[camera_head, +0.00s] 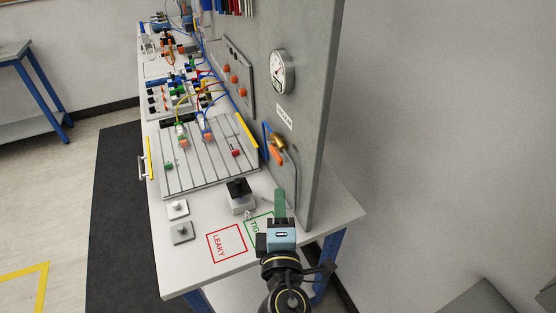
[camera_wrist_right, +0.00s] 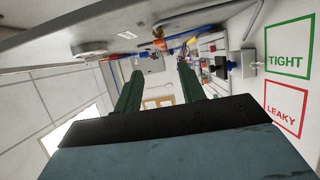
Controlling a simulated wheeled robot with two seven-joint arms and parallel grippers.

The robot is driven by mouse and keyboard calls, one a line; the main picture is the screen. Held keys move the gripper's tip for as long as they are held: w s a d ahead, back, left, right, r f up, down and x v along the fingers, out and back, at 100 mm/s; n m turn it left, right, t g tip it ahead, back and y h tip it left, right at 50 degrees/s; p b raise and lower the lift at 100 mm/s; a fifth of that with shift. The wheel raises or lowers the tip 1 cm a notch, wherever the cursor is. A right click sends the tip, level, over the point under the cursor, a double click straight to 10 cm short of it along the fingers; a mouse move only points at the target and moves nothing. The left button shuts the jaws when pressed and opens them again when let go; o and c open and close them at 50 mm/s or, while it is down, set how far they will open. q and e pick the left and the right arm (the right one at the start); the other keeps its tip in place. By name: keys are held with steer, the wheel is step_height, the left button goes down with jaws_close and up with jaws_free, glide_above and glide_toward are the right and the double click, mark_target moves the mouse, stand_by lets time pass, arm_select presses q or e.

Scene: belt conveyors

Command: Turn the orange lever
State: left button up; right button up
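The orange lever (camera_head: 276,154) sits with a brass-coloured fitting and blue tubing on a small plate low on the grey upright panel. In the wrist view, a small orange and brass part (camera_wrist_right: 159,42) that looks like it shows beyond the fingertips. My right gripper (camera_head: 280,192) is in front of the lever, nearer the camera, and apart from it. In the wrist view its two green fingers (camera_wrist_right: 160,69) are spread with nothing between them. My left gripper is not in view.
The grey panel (camera_head: 318,110) carries a round gauge (camera_head: 283,71). On the table are a slotted plate (camera_head: 205,160), a black-topped block (camera_head: 240,195), and red LEAKY (camera_head: 227,243) and green TIGHT (camera_wrist_right: 288,46) squares. Open floor lies left.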

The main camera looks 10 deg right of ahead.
mark_target(278, 162)
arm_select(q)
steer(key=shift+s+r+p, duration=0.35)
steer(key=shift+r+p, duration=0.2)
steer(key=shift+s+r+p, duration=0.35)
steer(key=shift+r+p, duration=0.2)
arm_select(e)
steer(key=w, duration=0.8)
steer(key=w+d, duration=0.1)
steer(key=w, duration=0.4)
steer(key=shift+w+r, duration=0.1)
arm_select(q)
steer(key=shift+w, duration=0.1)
arm_select(e)
jaws_close()
